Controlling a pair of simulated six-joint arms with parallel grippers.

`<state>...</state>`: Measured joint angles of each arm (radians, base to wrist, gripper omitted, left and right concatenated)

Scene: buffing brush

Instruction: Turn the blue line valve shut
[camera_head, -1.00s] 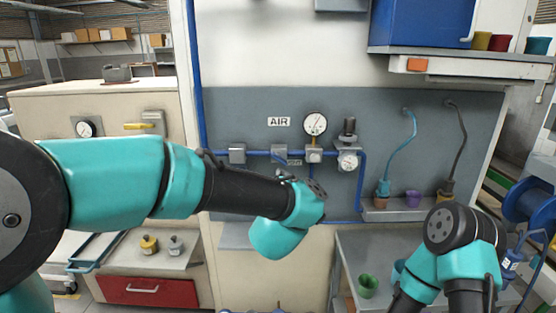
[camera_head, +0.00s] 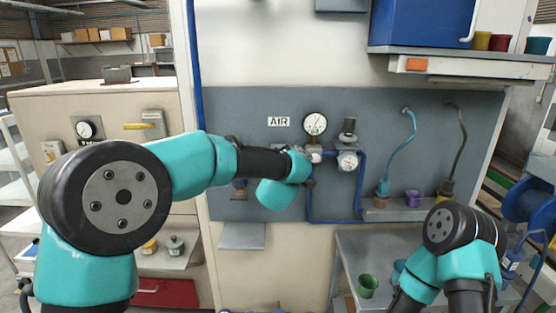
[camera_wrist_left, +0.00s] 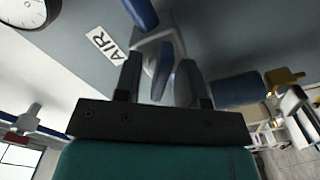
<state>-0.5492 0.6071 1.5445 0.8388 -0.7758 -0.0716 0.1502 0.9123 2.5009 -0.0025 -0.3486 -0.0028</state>
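The blue valve handle (camera_wrist_left: 163,70) shows in the left wrist view in front of a grey valve body (camera_wrist_left: 150,45) near the AIR sign. My left gripper (camera_wrist_left: 160,82) has one finger on each side of this handle. A gap shows between the handle and the fingers, so the gripper looks open around it. Whether a finger touches it I cannot tell. In the head view my left arm reaches across to the panel and hides the valve and the fingertips. My right arm stands at the lower right, with its gripper out of view.
The AIR sign (camera_head: 278,121), a round gauge (camera_head: 315,124) and a regulator with a second gauge (camera_head: 348,160) are close to my left wrist on the panel. Blue pipe (camera_head: 360,190) runs below. A green cup (camera_head: 368,286) stands on the lower right bench.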

